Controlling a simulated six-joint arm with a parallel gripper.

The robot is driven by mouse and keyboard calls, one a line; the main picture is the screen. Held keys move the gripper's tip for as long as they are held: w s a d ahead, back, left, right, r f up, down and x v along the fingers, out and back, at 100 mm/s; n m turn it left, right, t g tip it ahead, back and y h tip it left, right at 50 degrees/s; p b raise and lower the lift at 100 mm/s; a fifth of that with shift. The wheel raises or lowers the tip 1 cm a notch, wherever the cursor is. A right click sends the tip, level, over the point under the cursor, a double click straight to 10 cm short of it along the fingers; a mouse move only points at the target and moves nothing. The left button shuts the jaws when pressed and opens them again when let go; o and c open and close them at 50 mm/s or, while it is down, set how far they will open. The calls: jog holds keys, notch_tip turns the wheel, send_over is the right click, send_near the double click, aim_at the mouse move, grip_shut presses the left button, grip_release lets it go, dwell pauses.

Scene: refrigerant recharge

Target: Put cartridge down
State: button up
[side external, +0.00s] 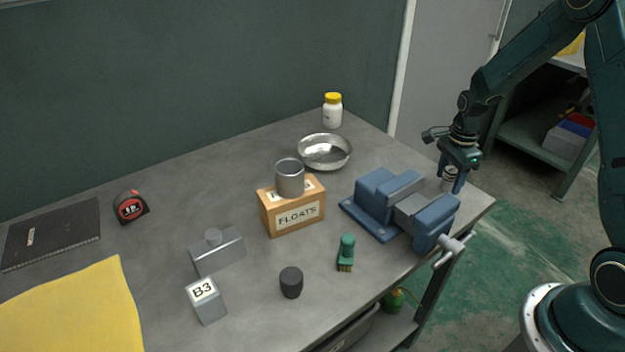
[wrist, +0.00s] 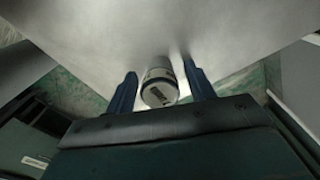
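The cartridge (side external: 449,180) is a small pale cylinder with a dark band at the right corner of the table, behind the vise. In the wrist view the cartridge (wrist: 158,92) shows its labelled end towards me. My gripper (side external: 455,182) points down over that corner with its fingers around the cartridge. In the wrist view the two blue fingers of my gripper (wrist: 160,72) stand either side of it, with a narrow gap showing on each side. The cartridge looks upright at table level; its foot is partly hidden, so firm contact is hard to judge.
The blue vise (side external: 385,200) stands close in front of the cartridge. A metal bowl (side external: 325,152), a yellow-capped bottle (side external: 332,112), and a FLOATS box (side external: 291,212) bearing a metal cup (side external: 289,178) are further left. The table's right edge is near.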

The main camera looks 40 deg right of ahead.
aim_at(452, 170)
jog(key=shift+r, duration=0.15)
notch_tip(452, 170, up, 11)
jog(key=shift+f, duration=0.15)
jog(key=shift+r, duration=0.65)
dwell(0.6)
jog(key=s+a+r+n+t, duration=0.3)
jog(key=s+a+r+n, duration=0.4)
jog(key=a+r+n, duration=0.35)
jog(key=s+a+r+n+t, duration=0.2)
jog(key=s+a+n, duration=0.6)
jog(key=s+n, duration=0.4)
jog(key=shift+s+a+r+t, duration=0.25)
jog(key=shift+s+r+t, duration=0.1)
jog(key=shift+s, duration=0.25)
